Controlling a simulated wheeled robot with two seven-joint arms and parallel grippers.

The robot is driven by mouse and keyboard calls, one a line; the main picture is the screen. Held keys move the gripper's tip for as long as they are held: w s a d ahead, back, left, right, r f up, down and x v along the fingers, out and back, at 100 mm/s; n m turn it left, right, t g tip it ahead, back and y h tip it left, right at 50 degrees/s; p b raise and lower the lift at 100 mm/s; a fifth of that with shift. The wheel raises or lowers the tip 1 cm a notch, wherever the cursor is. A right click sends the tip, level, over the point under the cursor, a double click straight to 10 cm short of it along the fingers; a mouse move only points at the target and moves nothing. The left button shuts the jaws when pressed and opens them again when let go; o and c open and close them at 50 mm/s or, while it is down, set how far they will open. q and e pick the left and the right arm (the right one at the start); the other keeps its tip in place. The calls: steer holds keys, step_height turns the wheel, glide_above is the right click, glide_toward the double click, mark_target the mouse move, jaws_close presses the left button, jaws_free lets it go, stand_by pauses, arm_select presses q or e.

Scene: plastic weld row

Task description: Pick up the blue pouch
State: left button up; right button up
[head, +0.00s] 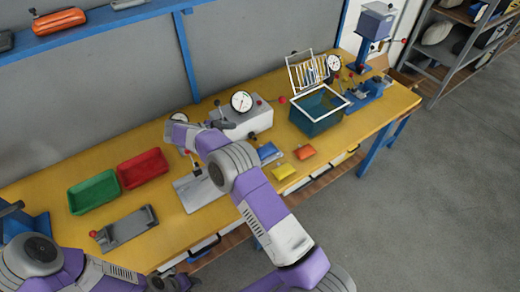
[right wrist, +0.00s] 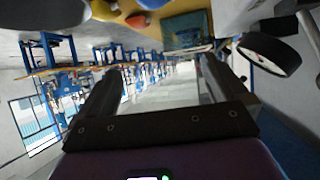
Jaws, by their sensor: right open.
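The blue pouch (head: 267,150) lies on the yellow bench top, just right of my right forearm in the head view. In the right wrist view a blue patch (right wrist: 152,4) at the top edge looks like it, cut off by the frame. My right gripper (right wrist: 160,88) is open, with nothing between its fingers. Its arm reaches over the bench beside the pouch, and its fingers are hard to make out in the head view. My left arm is low at the left; a dark end part (head: 176,283) shows at the bottom edge, its jaws unclear.
A yellow pouch (head: 283,171) and an orange pouch (head: 305,152) lie close to the blue one. A teal bin (head: 315,122) with a white rim and a grey gauge box (head: 245,122) stand behind. Green (head: 94,193) and red (head: 142,169) trays are at the left.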

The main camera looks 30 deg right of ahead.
steer(key=b, duration=0.5)
glide_toward(266, 148)
steer(key=shift+x, duration=1)
steer(key=shift+b+x, duration=0.35)
steer(key=shift+x, duration=2.35)
steer(key=shift+s+f, duration=0.1)
steer(key=shift+a, duration=0.1)
steer(key=shift+c, duration=0.2)
steer(key=c, duration=1)
